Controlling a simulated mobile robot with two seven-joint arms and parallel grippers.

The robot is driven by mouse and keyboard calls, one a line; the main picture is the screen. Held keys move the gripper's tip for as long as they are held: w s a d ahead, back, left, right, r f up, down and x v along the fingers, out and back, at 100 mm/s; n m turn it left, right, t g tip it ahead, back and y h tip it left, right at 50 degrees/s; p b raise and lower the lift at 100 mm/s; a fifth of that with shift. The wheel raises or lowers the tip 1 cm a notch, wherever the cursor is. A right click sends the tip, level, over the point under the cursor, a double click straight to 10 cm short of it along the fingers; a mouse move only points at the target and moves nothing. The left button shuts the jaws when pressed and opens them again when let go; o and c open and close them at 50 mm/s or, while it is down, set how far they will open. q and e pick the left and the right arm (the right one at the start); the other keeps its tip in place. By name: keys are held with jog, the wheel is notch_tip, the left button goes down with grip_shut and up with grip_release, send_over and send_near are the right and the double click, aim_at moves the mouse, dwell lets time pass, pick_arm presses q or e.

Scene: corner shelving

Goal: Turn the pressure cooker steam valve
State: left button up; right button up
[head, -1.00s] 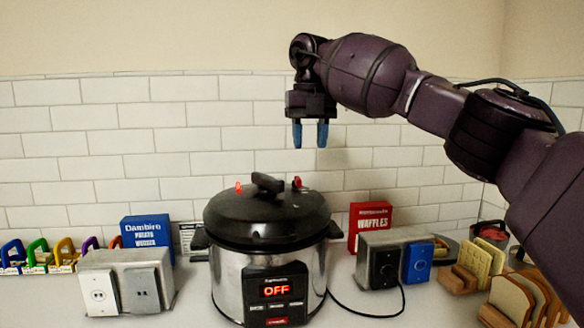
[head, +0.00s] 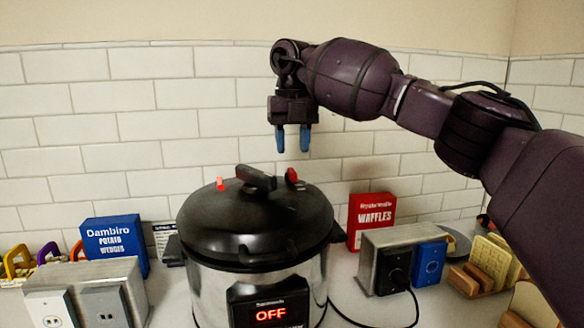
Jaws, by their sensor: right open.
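The pressure cooker (head: 262,235) stands on the counter at the middle of the head view, with a black lid, a steel body and a display reading "OFF". A black handle (head: 257,178) sits on top of the lid. Two small red parts are on the lid: one left of the handle (head: 220,184) and one right of it (head: 291,175). I cannot tell for sure which is the steam valve. My right gripper (head: 293,139) is open and empty, pointing down, above the lid in the picture and apart from it. My left gripper is not in view.
A blue potato wedges box (head: 115,245) and a metal outlet box (head: 88,285) stand left. A red waffles box (head: 371,220), another outlet box (head: 400,258) and a wooden rack with bread slices (head: 487,262) stand right. The tiled wall (head: 150,130) is behind.

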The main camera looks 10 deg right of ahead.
aim_at(292, 170)
jog(key=shift+f, duration=2.65)
grip_shut()
